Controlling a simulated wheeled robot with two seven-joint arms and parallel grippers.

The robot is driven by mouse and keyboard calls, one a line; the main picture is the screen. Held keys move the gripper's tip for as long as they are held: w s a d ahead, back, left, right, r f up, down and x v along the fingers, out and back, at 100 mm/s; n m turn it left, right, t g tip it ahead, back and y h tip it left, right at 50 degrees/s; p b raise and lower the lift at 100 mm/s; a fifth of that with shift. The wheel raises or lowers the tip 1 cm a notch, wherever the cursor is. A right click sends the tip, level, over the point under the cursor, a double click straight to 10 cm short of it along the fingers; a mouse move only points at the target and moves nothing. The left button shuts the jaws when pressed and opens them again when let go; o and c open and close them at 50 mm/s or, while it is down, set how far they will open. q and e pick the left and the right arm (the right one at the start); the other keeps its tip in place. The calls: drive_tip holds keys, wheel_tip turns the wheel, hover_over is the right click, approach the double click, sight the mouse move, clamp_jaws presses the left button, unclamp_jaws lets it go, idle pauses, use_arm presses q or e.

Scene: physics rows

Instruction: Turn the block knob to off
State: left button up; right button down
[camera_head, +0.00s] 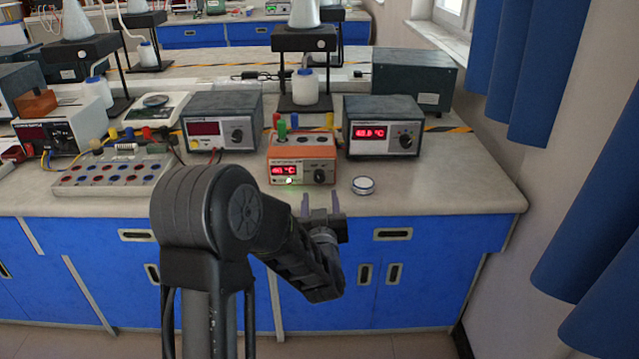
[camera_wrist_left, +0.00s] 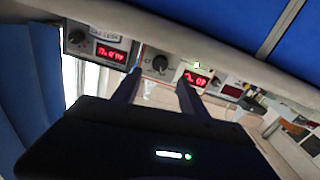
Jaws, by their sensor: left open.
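The orange block heater (camera_head: 295,172) stands near the bench's front edge, with a lit red display, a green light and a dark knob (camera_head: 319,176) on the right of its front face. Several tubes, one green, stand in its top. My left gripper (camera_head: 320,203) is open and empty in front of the block, just below the knob in the head view. In the left wrist view the knob (camera_wrist_left: 160,62) lies ahead, beyond and between the two fingertips (camera_wrist_left: 159,78); a gap seems to remain. The block's display (camera_wrist_left: 195,78) shows beside it. My right gripper is not in view.
A grey unit with a lit display (camera_head: 381,126) stands behind right, and another grey unit (camera_head: 221,120) behind left. A small round white-lidded dish (camera_head: 363,185) lies right of the block. A board with sockets (camera_head: 112,174) lies left. The bench at front right is clear.

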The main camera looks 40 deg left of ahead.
sight(319, 179)
use_arm(q)
drive_tip(key=x, duration=0.7)
drive_tip(key=shift+w+a, duration=0.1)
clamp_jaws()
idle(0.4)
